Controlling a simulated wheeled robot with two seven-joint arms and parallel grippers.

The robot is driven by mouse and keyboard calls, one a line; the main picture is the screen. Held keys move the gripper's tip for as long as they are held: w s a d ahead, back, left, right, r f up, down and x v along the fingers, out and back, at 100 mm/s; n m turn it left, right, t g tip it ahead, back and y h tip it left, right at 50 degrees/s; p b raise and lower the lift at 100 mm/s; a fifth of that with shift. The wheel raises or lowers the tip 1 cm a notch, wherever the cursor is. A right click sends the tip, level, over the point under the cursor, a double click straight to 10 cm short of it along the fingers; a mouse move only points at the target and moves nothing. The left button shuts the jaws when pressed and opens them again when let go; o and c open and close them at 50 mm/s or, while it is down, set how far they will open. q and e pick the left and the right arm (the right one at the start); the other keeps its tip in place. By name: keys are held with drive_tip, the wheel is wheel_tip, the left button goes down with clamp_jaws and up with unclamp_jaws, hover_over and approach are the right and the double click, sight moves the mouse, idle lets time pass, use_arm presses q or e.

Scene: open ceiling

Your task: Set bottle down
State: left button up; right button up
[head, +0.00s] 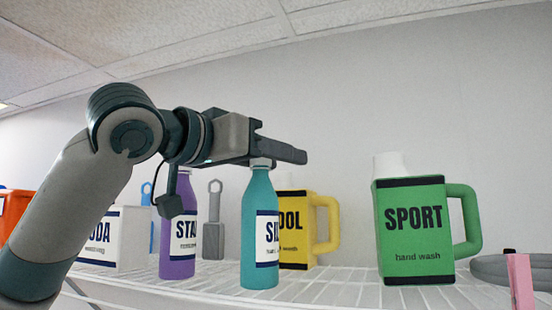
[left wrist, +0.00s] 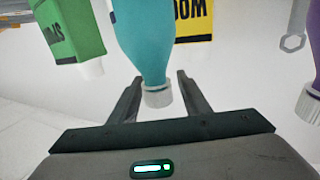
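A teal bottle (head: 261,225) with a white label stands upright on the white wire shelf (head: 340,290). My left gripper (head: 288,153) reaches in from the left at the height of the bottle's cap. In the left wrist view, which looks upside down, the teal bottle (left wrist: 143,35) has its white cap (left wrist: 158,96) between the two fingers of my left gripper (left wrist: 160,76). The fingers are apart, with a gap visible beside the cap. My right gripper is not in view.
A purple bottle (head: 178,235) stands to the left, with a white box (head: 122,240) beyond it. A yellow jug (head: 297,240) is behind the teal bottle. A green jug (head: 413,232) stands right, past clear shelf. A pink item (head: 520,281) is at the right edge.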

use_arm(q)
drive_tip(key=shift+r, duration=0.1)
drive_tip(key=shift+s+a+b, duration=0.3)
drive_tip(key=shift+b, duration=0.05)
drive_tip(key=b+v, duration=0.6)
drive_tip(key=v, duration=0.5)
drive_tip(key=shift+b, duration=0.35)
drive_tip(key=shift+r, duration=0.1)
